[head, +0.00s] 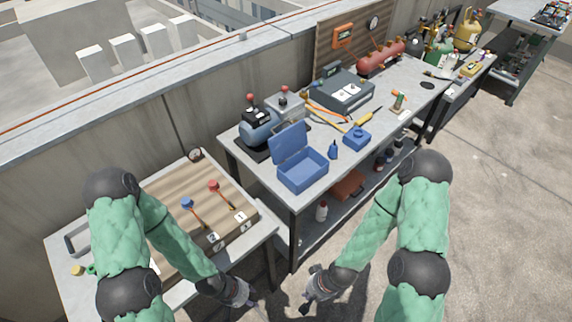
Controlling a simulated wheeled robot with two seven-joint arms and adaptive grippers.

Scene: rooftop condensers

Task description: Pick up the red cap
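A red cap-like piece (213,186) stands at the back of a wooden striped board on the left table, with an orange-brown strip running from it toward the board's front. A similar blue piece (187,203) is to its left. My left gripper (250,299) is low in front of the left table, apart from the red piece. My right gripper (306,303) is low over the floor in front of the gap between the tables, far from the red piece. Both grippers are small and dark here, and their finger opening is unclear. I see nothing held in either.
The board (165,215) carries labels numbered 1 and 2 at its front. My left arm covers part of the left table. The long workbench (270,178) holds an open blue box (303,172), a gauge unit and tools. Open floor lies to the right.

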